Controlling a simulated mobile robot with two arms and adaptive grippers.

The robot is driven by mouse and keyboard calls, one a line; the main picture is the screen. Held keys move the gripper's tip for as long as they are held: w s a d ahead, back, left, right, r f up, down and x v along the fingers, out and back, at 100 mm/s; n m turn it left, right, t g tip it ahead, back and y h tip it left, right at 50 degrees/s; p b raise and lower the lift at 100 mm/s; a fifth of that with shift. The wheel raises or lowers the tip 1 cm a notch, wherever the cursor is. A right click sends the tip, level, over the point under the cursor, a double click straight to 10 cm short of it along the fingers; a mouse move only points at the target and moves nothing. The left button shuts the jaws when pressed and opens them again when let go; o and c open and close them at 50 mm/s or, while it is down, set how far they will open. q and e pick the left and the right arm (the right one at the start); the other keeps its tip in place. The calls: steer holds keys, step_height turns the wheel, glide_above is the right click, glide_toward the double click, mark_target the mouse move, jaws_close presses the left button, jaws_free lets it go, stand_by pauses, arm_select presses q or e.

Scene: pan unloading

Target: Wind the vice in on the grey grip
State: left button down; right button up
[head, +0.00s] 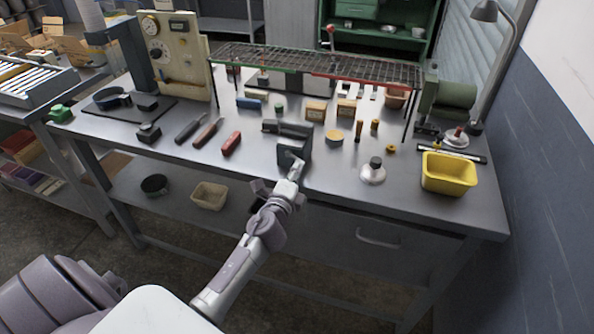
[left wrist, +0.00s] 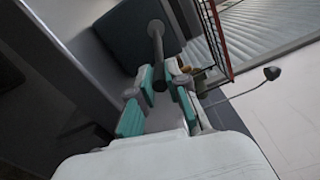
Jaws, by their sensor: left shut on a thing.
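The dark grey vice (head: 294,142) stands at the front edge of the metal workbench, and its front jaw also fills the upper part of the left wrist view (left wrist: 140,35). A dark grey grip (left wrist: 159,72) on a thin rod stands out from the jaw face. My left gripper (head: 296,166) is in front of the vice at the bench edge. In the left wrist view its teal-padded fingers (left wrist: 163,88) are shut on the grey grip, one on each side. The fingers and wrist hide part of the handle in the head view. My right gripper is not in view.
A red-handled tool (head: 231,142) lies left of the vice. A yellow round tin (head: 334,138), a small silver dish (head: 372,172) and a yellow bin (head: 449,173) stand to its right. A wire rack (head: 320,66) spans the back. The front bench strip beside the vice is clear.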

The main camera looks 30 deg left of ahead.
arm_select(q)
steer(key=shift+f, duration=0.15)
steer(key=c, duration=1.2)
jaws_free()
steer(key=shift+o, duration=0.2)
steer(key=shift+s, duration=0.1)
steer(key=v, duration=1.1)
steer(key=shift+s+d, duration=0.2)
steer(key=shift+s, duration=0.2)
